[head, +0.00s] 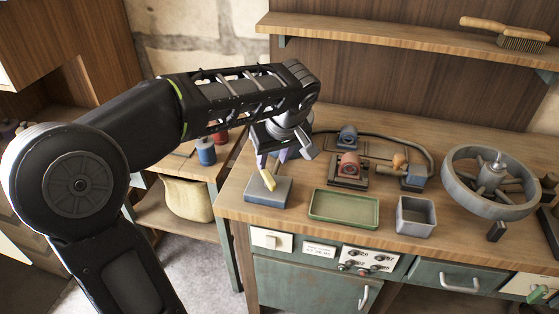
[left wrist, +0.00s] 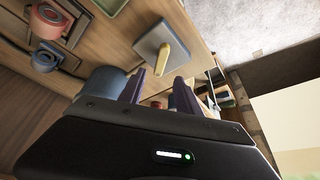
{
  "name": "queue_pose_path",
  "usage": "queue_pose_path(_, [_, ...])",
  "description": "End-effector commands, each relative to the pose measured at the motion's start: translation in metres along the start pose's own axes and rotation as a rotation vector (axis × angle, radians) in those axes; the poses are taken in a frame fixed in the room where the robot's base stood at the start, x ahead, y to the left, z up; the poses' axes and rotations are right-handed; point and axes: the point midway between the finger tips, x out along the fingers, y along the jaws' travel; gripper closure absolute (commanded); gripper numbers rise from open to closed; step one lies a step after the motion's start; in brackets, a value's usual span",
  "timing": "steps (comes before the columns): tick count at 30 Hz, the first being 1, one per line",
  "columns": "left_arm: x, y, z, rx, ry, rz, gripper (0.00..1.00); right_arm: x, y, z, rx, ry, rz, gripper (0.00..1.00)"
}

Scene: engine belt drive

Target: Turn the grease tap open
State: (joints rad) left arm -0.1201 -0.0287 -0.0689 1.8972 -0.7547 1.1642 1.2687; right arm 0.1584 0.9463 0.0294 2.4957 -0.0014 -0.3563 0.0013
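A yellow lever (head: 268,180), which looks like the grease tap's handle, stands on a blue-grey block (head: 266,192) at the left front of the bench. The lever also shows in the left wrist view (left wrist: 164,50), standing on its square base (left wrist: 150,42). My left gripper (head: 272,158) is just above and behind the lever in the head view. In the left wrist view its two purple-grey fingers (left wrist: 158,78) are apart, with nothing between them. The lever lies beyond the fingertips and appears untouched. My right gripper does not show.
A green tray (head: 344,220) and a grey square bin (head: 415,217) stand to the right of the block. Behind them are a red-topped fixture (head: 348,168), a belt loop and a large grey wheel (head: 492,182). A blue can (head: 206,152) stands on the left side table.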

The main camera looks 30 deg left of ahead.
Motion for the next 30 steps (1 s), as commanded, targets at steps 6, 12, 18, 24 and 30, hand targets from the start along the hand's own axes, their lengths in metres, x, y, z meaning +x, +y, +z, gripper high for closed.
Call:
queue_pose_path(6, [0.001,0.000,0.001,0.002,-0.002,-0.001,0.60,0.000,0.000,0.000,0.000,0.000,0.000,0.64])
queue_pose_path(12, [0.008,0.000,0.001,0.003,-0.003,-0.003,0.60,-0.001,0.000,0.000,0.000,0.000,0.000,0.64])
queue_pose_path(18, [0.033,0.000,0.002,0.005,-0.005,-0.004,0.60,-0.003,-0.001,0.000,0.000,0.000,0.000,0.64])
queue_pose_path(24, [0.064,0.000,0.002,0.004,-0.005,-0.003,0.60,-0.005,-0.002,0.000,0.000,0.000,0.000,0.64])
queue_pose_path(30, [0.079,0.000,0.001,0.004,-0.003,-0.001,0.60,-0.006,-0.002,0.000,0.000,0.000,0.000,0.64])
